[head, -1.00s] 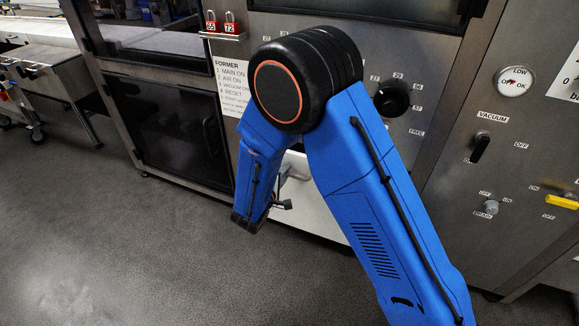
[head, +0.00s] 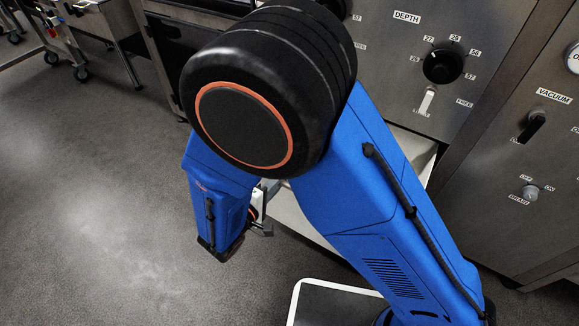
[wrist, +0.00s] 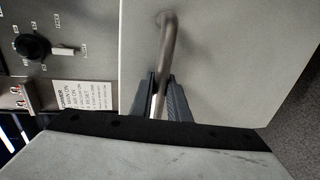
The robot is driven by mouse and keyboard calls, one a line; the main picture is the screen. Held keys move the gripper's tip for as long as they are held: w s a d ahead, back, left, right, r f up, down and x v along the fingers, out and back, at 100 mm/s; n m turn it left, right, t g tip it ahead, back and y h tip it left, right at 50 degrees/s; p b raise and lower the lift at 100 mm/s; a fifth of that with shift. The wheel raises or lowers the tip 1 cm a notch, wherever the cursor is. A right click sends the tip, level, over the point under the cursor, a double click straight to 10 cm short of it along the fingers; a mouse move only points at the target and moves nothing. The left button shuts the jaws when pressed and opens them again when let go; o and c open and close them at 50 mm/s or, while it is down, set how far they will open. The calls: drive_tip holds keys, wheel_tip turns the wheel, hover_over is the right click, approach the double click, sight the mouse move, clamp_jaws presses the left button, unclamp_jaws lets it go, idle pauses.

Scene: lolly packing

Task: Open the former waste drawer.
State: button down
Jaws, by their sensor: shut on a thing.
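The former waste drawer (head: 293,213) is a pale drawer low in the steel machine in the head view. It stands out from the machine, and part of its open top (head: 416,150) shows to the right of my arm. In the wrist view its plain light front (wrist: 235,55) fills the upper right. A round metal bar handle (wrist: 167,40) stands on it. My gripper (wrist: 160,98) is shut on this handle, with a dark finger on either side. In the head view my arm hides the handle and most of the gripper.
A depth dial (head: 443,65) and a small white lever (head: 425,102) are on the panel above the drawer. A vacuum switch (head: 531,127) and a drain knob (head: 530,193) are at the right. Grey floor (head: 100,190) at the left is clear.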

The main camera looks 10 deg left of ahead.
drive_tip(key=shift+f+v, duration=0.15)
drive_tip(key=shift+v, duration=0.55)
drive_tip(key=shift+f+v, duration=0.15)
drive_tip(key=shift+v, duration=0.55)
drive_tip(key=shift+a, duration=0.1)
drive_tip(key=c, duration=2)
unclamp_jaws()
drive_tip(key=v, duration=1.7)
drive_tip(key=shift+s, duration=0.2)
